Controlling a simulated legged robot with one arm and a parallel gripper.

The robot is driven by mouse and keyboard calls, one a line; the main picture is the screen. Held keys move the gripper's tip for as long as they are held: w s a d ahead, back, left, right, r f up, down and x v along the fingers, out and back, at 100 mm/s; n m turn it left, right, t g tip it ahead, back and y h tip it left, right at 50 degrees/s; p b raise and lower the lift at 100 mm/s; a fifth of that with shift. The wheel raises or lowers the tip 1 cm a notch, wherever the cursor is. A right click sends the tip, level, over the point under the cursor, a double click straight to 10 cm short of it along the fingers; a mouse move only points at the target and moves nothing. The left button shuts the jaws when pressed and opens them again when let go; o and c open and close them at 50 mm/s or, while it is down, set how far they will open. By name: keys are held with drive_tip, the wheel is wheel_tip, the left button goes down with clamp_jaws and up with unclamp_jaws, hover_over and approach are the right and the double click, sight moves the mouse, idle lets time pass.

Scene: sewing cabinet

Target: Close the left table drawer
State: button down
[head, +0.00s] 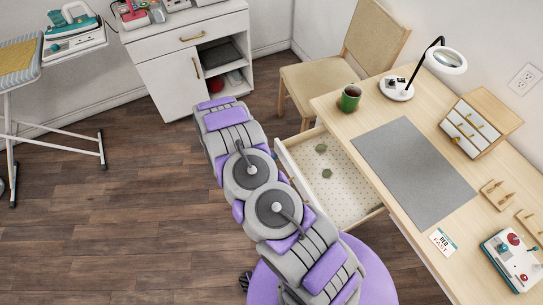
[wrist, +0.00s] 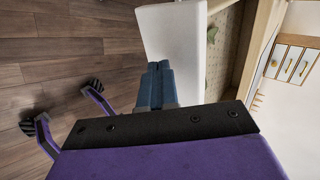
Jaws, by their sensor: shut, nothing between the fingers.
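The table drawer (head: 345,190) is pulled out from the left side of the light wood table (head: 335,104). Its white front also shows in the wrist view (wrist: 178,32). Its dotted base holds two small green pieces (head: 321,148). In the wrist view my gripper (wrist: 160,68) has its blue fingers together and empty, overlapping the outer face of the drawer front. I cannot tell whether they touch it. In the head view my arm hides most of the gripper and part of the drawer front.
A grey mat (head: 415,170), a green mug (head: 349,98), a lamp (head: 398,88) and a small drawer box (head: 478,122) are on the table. A chair (head: 318,88) stands behind it. A white cabinet (head: 172,82) and an ironing board (head: 22,66) are farther back. The wood floor (head: 110,220) at left is clear.

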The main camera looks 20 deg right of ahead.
hover_over(319, 143)
drive_tip(key=shift+d+b, duration=0.3)
drive_tip(key=shift+b, duration=0.15)
drive_tip(key=shift+a, duration=0.25)
drive_tip(key=shift+f, duration=0.1)
